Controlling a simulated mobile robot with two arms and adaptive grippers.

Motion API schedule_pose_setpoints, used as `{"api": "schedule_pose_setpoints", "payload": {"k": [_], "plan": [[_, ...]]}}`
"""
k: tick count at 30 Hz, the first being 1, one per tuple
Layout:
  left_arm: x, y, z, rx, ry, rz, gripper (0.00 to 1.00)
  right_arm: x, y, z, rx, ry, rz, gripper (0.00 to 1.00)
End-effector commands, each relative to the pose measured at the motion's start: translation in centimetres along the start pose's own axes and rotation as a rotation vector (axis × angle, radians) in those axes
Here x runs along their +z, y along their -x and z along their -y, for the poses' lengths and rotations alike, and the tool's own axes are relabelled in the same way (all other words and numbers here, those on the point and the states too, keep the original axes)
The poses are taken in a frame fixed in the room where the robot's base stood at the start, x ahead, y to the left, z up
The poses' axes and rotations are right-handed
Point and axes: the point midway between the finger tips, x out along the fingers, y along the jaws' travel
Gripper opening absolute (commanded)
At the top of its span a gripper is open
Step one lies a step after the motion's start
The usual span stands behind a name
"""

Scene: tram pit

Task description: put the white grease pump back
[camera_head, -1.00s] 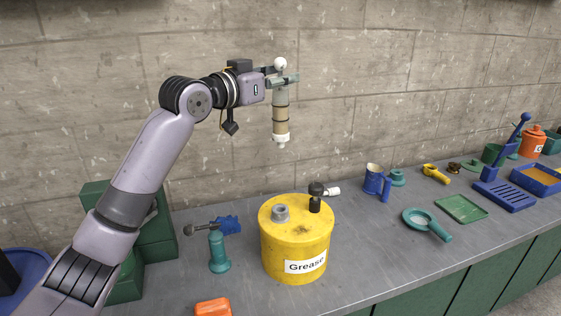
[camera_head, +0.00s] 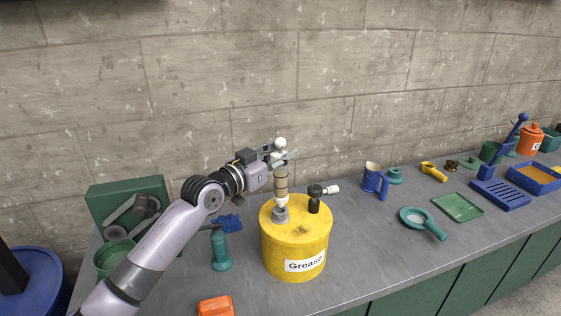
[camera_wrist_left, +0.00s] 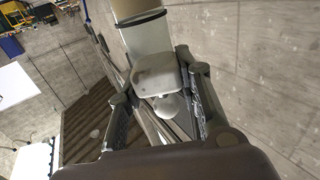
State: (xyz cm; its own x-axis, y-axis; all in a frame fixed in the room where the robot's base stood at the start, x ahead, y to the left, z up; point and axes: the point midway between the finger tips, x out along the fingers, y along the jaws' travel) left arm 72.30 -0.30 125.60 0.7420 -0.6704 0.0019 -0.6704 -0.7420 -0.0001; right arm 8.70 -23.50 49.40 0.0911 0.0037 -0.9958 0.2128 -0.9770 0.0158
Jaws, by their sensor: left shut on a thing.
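The white grease pump (camera_head: 281,182) is upright, with a white ball on top, a tan barrel with dark bands and a white lower end. My left gripper (camera_head: 279,156) is shut on its upper part. The pump also shows in the left wrist view (camera_wrist_left: 150,50), between the fingers of my left gripper (camera_wrist_left: 160,105). The yellow grease drum (camera_head: 296,245) stands below. The pump's lower end is at the grey socket (camera_head: 280,215) on the drum's lid; I cannot tell how deep it sits. My right gripper is not in view.
A black fitting with a white tip (camera_head: 318,193) stands on the lid, right of the pump. A teal pump with a blue head (camera_head: 221,249) stands left of the drum. An orange object (camera_head: 216,306) lies in front.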

Motion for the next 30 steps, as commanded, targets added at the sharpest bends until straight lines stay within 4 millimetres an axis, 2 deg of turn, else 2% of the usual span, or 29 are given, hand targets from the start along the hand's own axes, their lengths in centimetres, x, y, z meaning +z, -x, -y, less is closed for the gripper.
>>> {"api": "schedule_pose_setpoints", "payload": {"k": [3,6,19,20,28,30], "plan": [[1.9,0.0,0.1,-0.001,0.002,0.003,0.00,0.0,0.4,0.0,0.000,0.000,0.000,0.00],[2.7,0.0,0.1,-0.001,0.001,0.000,0.00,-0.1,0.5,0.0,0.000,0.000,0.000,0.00],[3.5,0.0,0.0,-0.001,0.000,-0.001,0.00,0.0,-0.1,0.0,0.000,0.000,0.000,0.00],[3.6,0.0,0.0,-0.001,0.000,0.002,0.33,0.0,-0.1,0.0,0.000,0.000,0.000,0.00],[3.5,0.0,0.1,-0.001,0.000,0.002,0.51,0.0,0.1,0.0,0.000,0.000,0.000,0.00],[3.4,0.0,0.1,-0.001,0.000,0.002,0.52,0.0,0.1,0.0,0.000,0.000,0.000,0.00]]}}
